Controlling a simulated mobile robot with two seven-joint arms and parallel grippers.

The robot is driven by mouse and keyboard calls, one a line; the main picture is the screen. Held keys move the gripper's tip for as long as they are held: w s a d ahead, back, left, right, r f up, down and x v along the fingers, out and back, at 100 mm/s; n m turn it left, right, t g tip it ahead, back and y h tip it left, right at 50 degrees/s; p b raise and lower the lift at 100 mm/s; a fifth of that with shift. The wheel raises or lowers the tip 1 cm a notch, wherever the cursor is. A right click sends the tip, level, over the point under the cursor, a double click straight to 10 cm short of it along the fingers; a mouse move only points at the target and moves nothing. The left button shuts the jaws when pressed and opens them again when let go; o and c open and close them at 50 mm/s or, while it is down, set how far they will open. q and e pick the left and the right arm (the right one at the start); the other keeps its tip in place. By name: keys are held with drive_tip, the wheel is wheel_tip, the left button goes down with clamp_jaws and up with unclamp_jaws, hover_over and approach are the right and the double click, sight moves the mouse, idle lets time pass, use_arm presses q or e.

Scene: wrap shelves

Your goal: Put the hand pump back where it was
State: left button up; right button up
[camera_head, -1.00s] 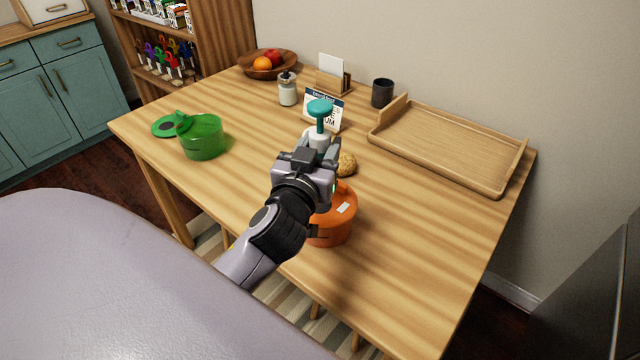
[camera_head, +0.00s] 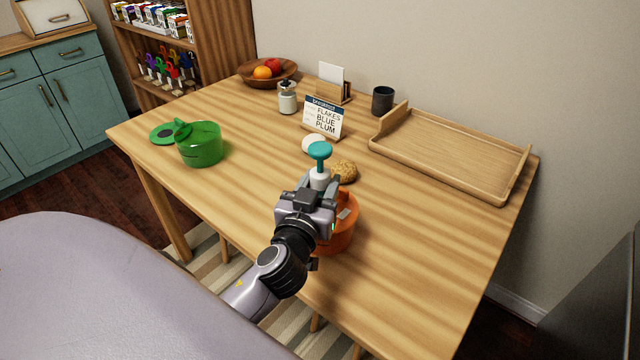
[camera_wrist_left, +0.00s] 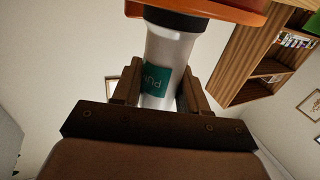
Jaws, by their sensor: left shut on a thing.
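The hand pump has a teal round handle (camera_head: 320,150) and a white body (camera_head: 319,179). My left gripper (camera_head: 317,190) is shut on the white body and holds the pump roughly upright above or beside the orange container (camera_head: 345,236). In the left wrist view the white pump body (camera_wrist_left: 170,52), with a teal label and a black end ring, sits between the brown fingers. An orange surface (camera_wrist_left: 225,10) shows right by that black ring; whether they touch I cannot tell. My gripper and arm hide part of the orange container. My right gripper is not in view.
A brown lumpy item (camera_head: 345,172) and a white round thing (camera_head: 312,142) lie near the pump. Behind stand a lettered sign (camera_head: 323,117), a jar (camera_head: 287,98) and a dark cup (camera_head: 382,100). A green pot (camera_head: 201,147) is left, a wooden tray (camera_head: 450,150) right. The front right table is clear.

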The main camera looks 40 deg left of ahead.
use_arm(q)
drive_tip(key=o, duration=1.2)
